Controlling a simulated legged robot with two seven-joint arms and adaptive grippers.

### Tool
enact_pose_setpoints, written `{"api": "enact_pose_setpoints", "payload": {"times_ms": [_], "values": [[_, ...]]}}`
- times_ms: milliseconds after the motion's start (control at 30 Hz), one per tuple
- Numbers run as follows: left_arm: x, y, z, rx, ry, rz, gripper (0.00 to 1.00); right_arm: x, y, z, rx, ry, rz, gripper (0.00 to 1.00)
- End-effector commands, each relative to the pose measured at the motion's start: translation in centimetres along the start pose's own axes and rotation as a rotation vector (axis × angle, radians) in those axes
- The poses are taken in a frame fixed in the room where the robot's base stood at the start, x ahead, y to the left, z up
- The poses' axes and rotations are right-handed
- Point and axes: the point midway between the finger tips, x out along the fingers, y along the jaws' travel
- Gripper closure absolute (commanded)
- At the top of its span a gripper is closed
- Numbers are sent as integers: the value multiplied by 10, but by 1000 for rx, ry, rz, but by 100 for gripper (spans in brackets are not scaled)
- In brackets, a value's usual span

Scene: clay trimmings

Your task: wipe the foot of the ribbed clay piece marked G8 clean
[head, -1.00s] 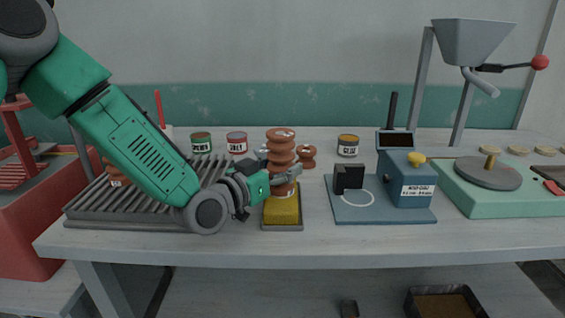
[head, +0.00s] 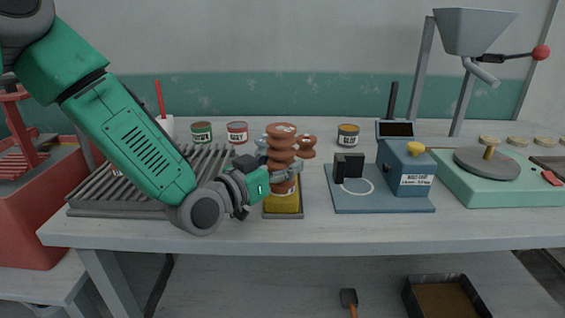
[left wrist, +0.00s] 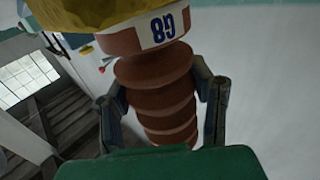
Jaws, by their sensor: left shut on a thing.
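The ribbed clay piece G8 (head: 282,152) is reddish brown and stands about upright over a yellow sponge (head: 283,205) in a grey tray (head: 283,215). My left gripper (head: 284,174) is shut around its lower ribs. In the left wrist view the clay piece (left wrist: 160,90) is between the two fingers, its white G8 label (left wrist: 162,28) near the foot. The foot meets the yellow sponge (left wrist: 85,12) there, seemingly touching. The underside of the foot is hidden against the sponge. My right gripper is not in view.
A ribbed grey rack (head: 105,200) lies under my left arm. Another brown clay piece (head: 306,146) stands behind G8. Labelled cans (head: 237,132) stand at the back. A blue device (head: 405,170) and a green wheel unit (head: 500,185) are at right. The table's front edge (head: 300,240) is close.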

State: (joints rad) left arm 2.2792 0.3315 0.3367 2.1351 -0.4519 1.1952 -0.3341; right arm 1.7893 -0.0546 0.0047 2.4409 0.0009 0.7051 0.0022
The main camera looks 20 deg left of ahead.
Motion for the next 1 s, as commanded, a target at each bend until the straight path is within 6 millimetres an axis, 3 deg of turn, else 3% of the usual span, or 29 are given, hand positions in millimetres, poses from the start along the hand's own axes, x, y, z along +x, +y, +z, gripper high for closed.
{"api": "enact_pose_setpoints", "payload": {"times_ms": [1000], "values": [[44, -42, 0, 4, 3, -8, 100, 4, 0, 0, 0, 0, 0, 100]]}}
